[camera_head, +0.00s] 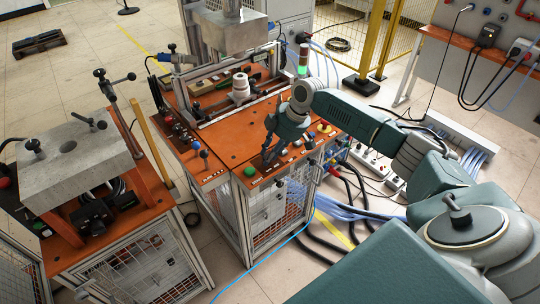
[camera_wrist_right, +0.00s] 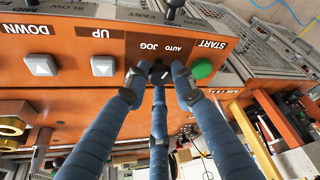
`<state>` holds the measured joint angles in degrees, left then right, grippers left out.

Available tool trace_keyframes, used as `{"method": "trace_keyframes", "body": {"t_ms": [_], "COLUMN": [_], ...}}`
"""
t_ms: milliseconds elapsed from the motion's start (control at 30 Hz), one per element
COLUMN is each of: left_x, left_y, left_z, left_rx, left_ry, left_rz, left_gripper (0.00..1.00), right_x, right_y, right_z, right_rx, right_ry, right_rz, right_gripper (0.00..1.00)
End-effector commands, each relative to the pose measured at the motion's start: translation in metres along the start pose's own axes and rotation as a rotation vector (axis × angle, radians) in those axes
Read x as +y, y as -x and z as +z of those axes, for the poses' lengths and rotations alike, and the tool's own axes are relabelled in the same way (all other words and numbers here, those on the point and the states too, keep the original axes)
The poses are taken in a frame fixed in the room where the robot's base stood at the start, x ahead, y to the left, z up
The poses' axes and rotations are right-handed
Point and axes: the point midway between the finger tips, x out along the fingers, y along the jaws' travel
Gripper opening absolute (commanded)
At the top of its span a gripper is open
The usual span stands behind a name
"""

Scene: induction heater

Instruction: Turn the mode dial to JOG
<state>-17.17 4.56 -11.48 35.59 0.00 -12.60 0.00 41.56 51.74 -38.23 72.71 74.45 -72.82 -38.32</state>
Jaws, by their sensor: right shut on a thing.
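The mode dial (camera_wrist_right: 158,73) is a small black knob on the orange control panel (camera_wrist_right: 205,45), and it shows in the right wrist view below the upside-down labels AUTO and JOG. The fingers of my right gripper (camera_wrist_right: 158,82) are closed around it and partly cover it. A pale mark shows on its face, but I cannot tell surely which label it points to. In the head view my right gripper (camera_head: 268,158) reaches down to the front edge of the orange bench, hiding the dial. My left gripper is in neither view.
A green START button (camera_wrist_right: 201,69) sits right beside the fingers. The white UP button (camera_wrist_right: 103,66) and DOWN button (camera_wrist_right: 40,65) lie to the left in the wrist view. In the head view, small levers (camera_head: 204,154) stand left of the gripper, and a white stacked part (camera_head: 240,88) stands behind.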

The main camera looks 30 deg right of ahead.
Motion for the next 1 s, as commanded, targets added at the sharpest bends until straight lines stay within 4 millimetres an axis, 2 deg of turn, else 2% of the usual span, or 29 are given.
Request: {"method": "trace_keyframes", "body": {"t_ms": [600,1000], "left_x": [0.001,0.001], "left_y": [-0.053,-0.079], "left_z": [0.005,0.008], "left_rx": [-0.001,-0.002], "left_ry": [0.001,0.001], "left_rz": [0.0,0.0], "left_gripper": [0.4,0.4], "right_x": [0.006,0.007], "right_y": [-0.004,-0.002], "right_z": [-0.003,-0.005], "right_rx": [0.007,0.005], "right_ry": [0.519,0.756], "right_rz": [-0.213,-0.309], "right_gripper": [0.0,0.0]}}
